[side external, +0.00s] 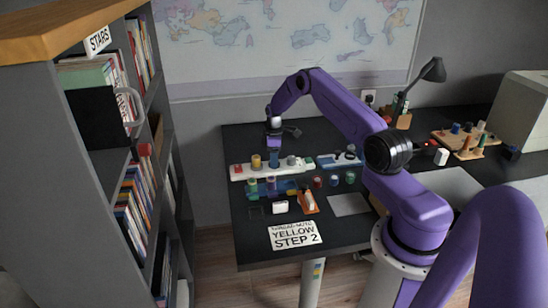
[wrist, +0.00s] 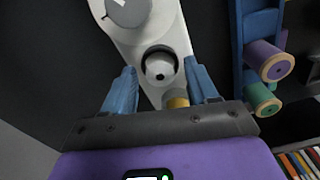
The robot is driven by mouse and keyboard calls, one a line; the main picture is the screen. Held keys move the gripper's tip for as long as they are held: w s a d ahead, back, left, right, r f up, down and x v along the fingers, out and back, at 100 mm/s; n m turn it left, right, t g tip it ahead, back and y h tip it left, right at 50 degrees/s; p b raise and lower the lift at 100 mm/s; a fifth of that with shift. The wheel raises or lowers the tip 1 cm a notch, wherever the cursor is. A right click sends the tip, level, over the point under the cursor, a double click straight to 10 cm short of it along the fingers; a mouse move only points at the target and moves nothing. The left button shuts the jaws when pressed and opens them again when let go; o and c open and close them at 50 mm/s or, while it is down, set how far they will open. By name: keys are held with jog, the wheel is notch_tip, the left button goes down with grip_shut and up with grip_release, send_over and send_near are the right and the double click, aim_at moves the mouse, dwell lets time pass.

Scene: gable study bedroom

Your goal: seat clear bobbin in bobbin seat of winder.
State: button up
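The white winder (side external: 238,174) is a long pale base on the dark desk, with a yellow spool (side external: 256,161) standing on it. In the wrist view, the winder (wrist: 180,40) has a grey dial (wrist: 128,10) and a dark round recess that looks like the bobbin seat (wrist: 148,54). A pale round piece with a dark centre (wrist: 160,68) shows in the recess; I cannot tell whether it is the clear bobbin or part of the seat. My gripper (wrist: 160,70) points down over it, blue fingers apart on either side. The yellow spool (wrist: 176,98) is partly hidden near the right finger.
A blue rack (wrist: 258,25) with purple (wrist: 268,62) and green (wrist: 262,100) spools stands close by. Small spools, an orange stand (side external: 308,203) and a yellow-step sign (side external: 295,235) lie nearer the front edge. A bookshelf (side external: 160,150) stands left; a lamp (side external: 430,72) is at back right.

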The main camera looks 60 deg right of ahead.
jog(key=shift+r, duration=0.1)
notch_tip(320, 180, up, 11)
jog(key=a+r+n, duration=0.1)
jog(key=a+r, duration=0.3)
jog(key=a, duration=0.4)
jog(key=a+r, duration=0.4)
jog(key=a, duration=0.3)
jog(key=s+a+r+n, duration=0.1)
jog(key=s+a+r, duration=0.25)
jog(key=a, duration=0.45)
jog(key=s+a+r+n, duration=0.1)
jog(key=s+a+r, duration=0.1)
jog(key=s+a, duration=0.45)
jog(key=s+a+r+n, duration=0.1)
jog(key=s+a, duration=0.2)
jog(key=s, duration=1.1)
jog(key=s+a+r+n, duration=0.1)
jog(key=s+a, duration=0.3)
jog(key=s, duration=1)
jog(key=shift+n, duration=0.4)
